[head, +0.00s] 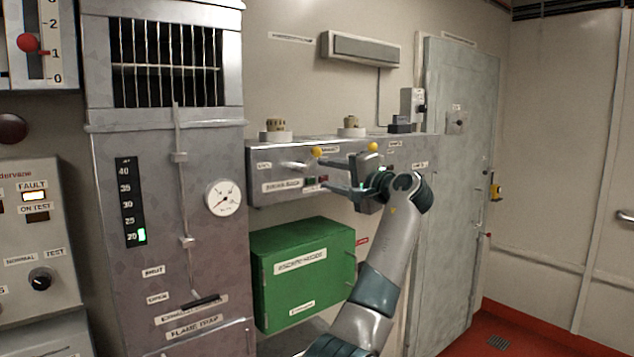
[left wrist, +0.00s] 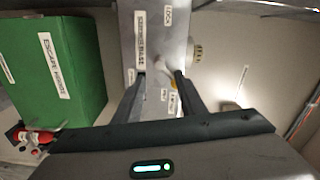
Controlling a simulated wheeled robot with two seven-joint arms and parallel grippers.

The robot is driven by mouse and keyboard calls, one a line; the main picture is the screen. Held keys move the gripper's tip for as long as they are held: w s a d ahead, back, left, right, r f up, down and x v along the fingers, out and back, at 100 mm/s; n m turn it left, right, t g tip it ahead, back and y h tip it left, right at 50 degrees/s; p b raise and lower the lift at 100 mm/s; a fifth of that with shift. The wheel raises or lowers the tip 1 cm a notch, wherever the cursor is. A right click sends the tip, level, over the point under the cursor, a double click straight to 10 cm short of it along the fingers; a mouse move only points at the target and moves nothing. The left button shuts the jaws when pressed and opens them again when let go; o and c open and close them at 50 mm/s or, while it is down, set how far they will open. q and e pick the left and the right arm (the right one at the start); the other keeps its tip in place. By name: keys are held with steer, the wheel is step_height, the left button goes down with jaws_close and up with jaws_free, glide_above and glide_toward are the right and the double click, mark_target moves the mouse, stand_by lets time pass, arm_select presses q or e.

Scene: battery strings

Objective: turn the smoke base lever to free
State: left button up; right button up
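The grey smoke base box (head: 257,160) is on the wall in the head view, with a "smoke base" label on its front. A short pale lever (head: 292,165) sticks out of its front, near the left end. My left gripper (head: 322,173) is in front of the box, fingers pointing left, open and apart from the lever in this view. In the left wrist view the pale lever (left wrist: 161,67) shows between and beyond the open fingertips (left wrist: 160,77); I cannot tell whether they touch it. A "lock" label is above it. My right gripper is not in view.
A green box (head: 300,270) hangs below the smoke base box. Two yellow knobs (head: 317,151) and two round detectors (head: 275,129) are on or above it. A grey flame trap cabinet (head: 110,270) stands left; a grey door (head: 455,240) is right.

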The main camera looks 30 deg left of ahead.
arm_select(q)
steer(key=b+v, duration=0.2)
steer(key=v, duration=0.6)
steer(key=shift+d+b, duration=0.25)
steer(key=shift+b, duration=0.1)
steer(key=shift+w, duration=0.1)
